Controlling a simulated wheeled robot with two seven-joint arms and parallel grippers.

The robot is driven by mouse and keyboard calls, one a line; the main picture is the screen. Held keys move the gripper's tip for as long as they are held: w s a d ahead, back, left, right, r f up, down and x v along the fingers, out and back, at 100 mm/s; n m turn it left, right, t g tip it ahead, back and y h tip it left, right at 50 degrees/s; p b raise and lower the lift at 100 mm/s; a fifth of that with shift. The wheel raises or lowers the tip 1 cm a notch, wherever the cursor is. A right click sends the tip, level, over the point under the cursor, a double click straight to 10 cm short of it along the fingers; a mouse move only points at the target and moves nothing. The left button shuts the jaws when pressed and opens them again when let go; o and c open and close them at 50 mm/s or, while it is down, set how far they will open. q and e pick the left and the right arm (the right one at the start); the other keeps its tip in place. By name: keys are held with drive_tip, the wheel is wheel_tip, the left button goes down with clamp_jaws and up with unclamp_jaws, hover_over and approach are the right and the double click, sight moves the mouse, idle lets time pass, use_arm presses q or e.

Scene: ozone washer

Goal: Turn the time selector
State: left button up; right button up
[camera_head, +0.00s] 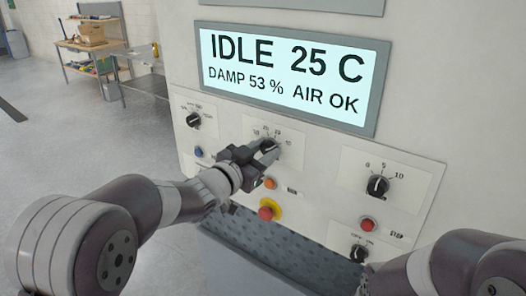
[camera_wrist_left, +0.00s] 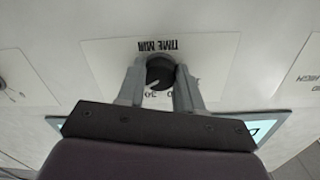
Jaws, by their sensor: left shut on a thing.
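The time selector is a dark round knob (camera_head: 268,145) on a white plate in the middle of the machine's panel. In the left wrist view, the knob (camera_wrist_left: 160,72) sits under an upside-down "TIME MIN" label, with a pale pointer line on its face. My left gripper (camera_head: 263,150) reaches the knob from the left and front. In the left wrist view, the two fingers of my left gripper (camera_wrist_left: 160,68) stand on either side of the knob, shut on it. The fingers partly cover the dial in the head view. My right arm shows at the lower right; its gripper is not visible.
A display (camera_head: 290,75) reads IDLE 25 C, DAMP 53 %, AIR OK. Other knobs sit at the left (camera_head: 193,120) and right (camera_head: 378,186). An orange button (camera_head: 270,183), a red-and-yellow stop button (camera_head: 268,211) and a red button (camera_head: 367,224) lie below.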

use_arm(q)
drive_tip(key=shift+r, duration=0.2)
drive_tip(key=n+p, duration=0.1)
drive_tip(key=n, duration=0.2)
drive_tip(key=shift+r+n, duration=0.1)
drive_tip(key=shift+n, duration=0.3)
drive_tip(key=shift+r+n+p, duration=0.1)
drive_tip(key=shift+n+p, duration=0.7)
drive_tip(key=shift+n, duration=1)
drive_tip(key=o, duration=1)
drive_tip(key=shift+o, duration=0.2)
drive_tip(key=shift+s+a, duration=0.1)
drive_tip(key=shift+a, duration=0.05)
